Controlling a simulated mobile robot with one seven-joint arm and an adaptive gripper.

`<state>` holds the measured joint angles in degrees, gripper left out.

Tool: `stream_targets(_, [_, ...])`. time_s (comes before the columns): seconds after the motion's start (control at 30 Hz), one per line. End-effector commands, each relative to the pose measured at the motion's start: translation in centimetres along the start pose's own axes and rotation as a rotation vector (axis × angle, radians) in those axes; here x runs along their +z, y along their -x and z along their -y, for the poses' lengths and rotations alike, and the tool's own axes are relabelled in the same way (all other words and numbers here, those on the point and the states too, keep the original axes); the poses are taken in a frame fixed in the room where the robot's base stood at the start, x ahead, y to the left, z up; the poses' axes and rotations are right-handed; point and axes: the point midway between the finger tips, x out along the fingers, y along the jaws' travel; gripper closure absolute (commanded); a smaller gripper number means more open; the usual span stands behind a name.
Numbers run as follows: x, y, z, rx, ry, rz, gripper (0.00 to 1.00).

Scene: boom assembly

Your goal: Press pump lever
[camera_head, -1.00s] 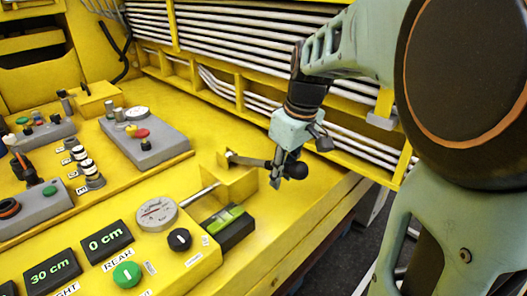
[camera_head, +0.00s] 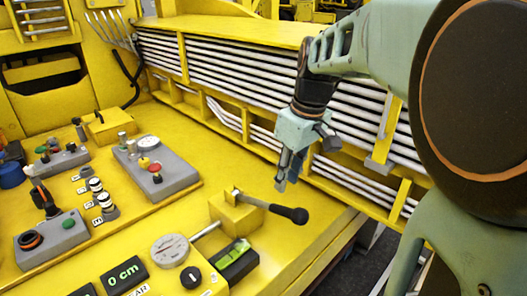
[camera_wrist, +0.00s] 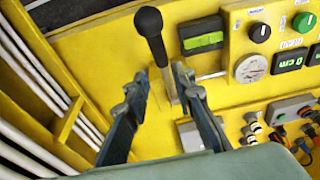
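The pump lever (camera_head: 289,213) has a black ball-ended handle on a metal shaft and rises out of a yellow block (camera_head: 232,214) near the panel's right edge. In the head view it points right and slightly down. My gripper (camera_head: 283,182) hangs above and behind the handle, its fingers pointing down, apart from it in that view. In the wrist view my gripper (camera_wrist: 157,82) is open. The lever's black handle (camera_wrist: 150,30) shows beyond the fingertips, and its shaft lines up with the gap between the fingers. Nothing is held.
A round gauge (camera_head: 170,250), a black knob (camera_head: 191,277) and a green-lit display (camera_head: 236,258) sit left of the lever. A grey control box (camera_head: 157,166) stands farther back. White pipes (camera_head: 235,62) run along the yellow frame behind my gripper.

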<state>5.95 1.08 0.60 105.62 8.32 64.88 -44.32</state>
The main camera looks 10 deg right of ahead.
Motion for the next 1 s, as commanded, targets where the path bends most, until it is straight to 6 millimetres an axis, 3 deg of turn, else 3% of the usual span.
stream_targets(0.13, [0.0, -0.1, 0.0, 0.000, 0.000, 0.000, 0.77])
stream_targets(0.37, [0.6, 0.8, -1.0, -0.030, -0.039, -0.034, 1.00])
stream_targets(0.7, [1.9, 5.7, -3.7, -0.140, -0.120, -0.206, 1.00])
stream_targets(1.0, [2.0, 6.7, -3.9, -0.155, -0.121, -0.236, 1.00])
